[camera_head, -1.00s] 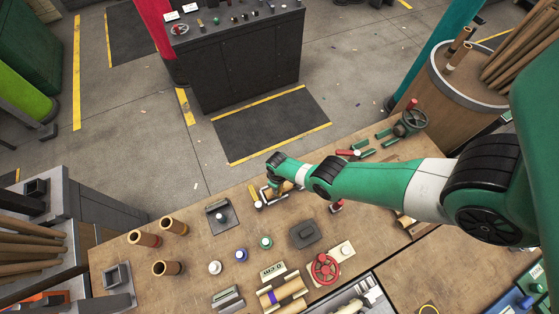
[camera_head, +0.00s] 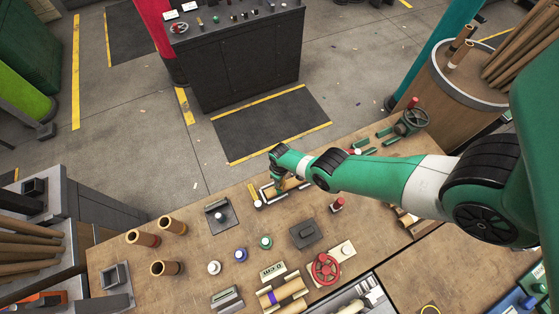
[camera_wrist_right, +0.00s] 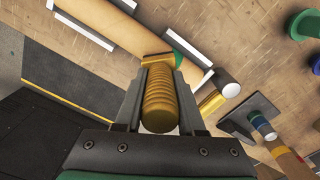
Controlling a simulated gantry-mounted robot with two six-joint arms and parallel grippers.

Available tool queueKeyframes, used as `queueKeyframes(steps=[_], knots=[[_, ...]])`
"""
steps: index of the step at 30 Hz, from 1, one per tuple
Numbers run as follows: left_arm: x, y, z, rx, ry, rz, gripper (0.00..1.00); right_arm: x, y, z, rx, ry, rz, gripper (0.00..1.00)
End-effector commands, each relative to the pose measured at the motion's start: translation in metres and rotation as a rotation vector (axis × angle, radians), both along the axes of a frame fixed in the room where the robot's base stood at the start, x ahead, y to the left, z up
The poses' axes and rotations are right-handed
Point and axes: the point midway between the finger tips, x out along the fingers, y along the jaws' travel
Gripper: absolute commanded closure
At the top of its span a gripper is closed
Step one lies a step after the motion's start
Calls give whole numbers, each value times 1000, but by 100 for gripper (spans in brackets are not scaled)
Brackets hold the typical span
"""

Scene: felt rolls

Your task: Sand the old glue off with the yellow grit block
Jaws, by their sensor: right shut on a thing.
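My right gripper (camera_head: 278,187) is shut on the yellow grit block (camera_wrist_right: 158,95), which has a ribbed grip, in the right wrist view. The block's far end is at a brown tube (camera_wrist_right: 120,30), which lies across a metal bracket; contact is hard to confirm. A green patch (camera_wrist_right: 190,53) shows on the tube beside the block. In the head view the tube (camera_head: 293,184) is partly hidden by my gripper. I cannot make out the old glue clearly. My left gripper is not in view.
A grey block (camera_head: 305,233), a red handwheel (camera_head: 325,268) and a small green-topped piece (camera_head: 265,242) stand nearer on the wooden bench. Upright brown tubes (camera_head: 166,268) stand at the left. A black stand (camera_head: 221,216) is left of the bracket.

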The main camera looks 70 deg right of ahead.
Motion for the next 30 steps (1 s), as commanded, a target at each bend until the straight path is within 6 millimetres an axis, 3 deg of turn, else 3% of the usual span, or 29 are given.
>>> queueKeyframes(steps=[8, 21, 30], knots=[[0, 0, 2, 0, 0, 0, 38, 0, 3, 0, 0, 1, 1, 100], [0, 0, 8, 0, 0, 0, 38, 0, 31, -2, 2, 3, 1, 100], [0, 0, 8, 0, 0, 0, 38, 0, 32, -3, 3, 4, 0, 100]])
